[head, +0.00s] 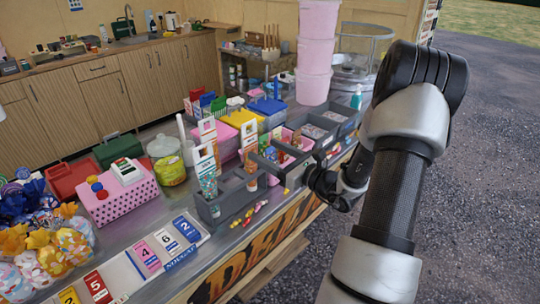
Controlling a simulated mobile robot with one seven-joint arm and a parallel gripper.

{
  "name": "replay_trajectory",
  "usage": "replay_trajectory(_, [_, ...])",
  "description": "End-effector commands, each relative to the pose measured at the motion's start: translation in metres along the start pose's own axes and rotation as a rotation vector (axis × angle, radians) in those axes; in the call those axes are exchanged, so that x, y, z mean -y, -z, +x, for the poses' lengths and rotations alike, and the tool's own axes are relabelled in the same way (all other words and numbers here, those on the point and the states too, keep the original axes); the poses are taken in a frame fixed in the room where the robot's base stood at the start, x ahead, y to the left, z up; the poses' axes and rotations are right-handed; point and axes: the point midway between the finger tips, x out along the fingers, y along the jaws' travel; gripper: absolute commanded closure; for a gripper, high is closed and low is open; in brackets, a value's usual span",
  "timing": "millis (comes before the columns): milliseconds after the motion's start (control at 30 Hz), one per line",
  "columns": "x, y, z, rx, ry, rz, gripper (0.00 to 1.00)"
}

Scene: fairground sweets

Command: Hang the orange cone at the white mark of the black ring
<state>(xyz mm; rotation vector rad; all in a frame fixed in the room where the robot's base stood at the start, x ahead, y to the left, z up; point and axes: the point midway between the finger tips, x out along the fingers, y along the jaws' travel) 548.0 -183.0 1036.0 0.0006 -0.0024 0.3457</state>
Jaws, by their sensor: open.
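My gripper (318,182) is open at the counter's front edge, right of a grey rack (232,203), with nothing visible between its fingers. A small orange-brown piece (251,184) stands in the right part of this rack, left of my gripper and apart from it. Another orange piece (296,139) stands farther back among the grey trays. Both are too small to tell whether either is the orange cone. I cannot make out the black ring or its white mark; the arm hides part of the counter's right end.
The counter is crowded. A pink dotted box (118,196), a green jar (172,170) and tall pink tubs (316,50) stand on it. Wrapped sweets (248,214) lie along the front edge, near number cards (167,241). Open asphalt (480,190) lies to the right.

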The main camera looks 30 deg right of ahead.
Motion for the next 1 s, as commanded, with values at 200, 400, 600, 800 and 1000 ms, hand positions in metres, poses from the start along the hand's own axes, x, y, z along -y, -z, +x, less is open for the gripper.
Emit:
replay_trajectory(200, [-0.002, 0.001, 0.032, -0.001, -0.004, 0.0, 0.36])
replay_trajectory(400, [-0.002, 0.001, 0.058, 0.0, -0.004, -0.001, 0.36])
replay_trajectory(600, [-0.002, 0.001, 0.075, -0.001, -0.003, 0.0, 0.36])
replay_trajectory(800, [-0.001, 0.001, 0.081, -0.003, -0.002, 0.0, 0.36])
replay_trajectory(1000, [-0.001, 0.001, 0.081, -0.003, -0.002, 0.0, 0.36])
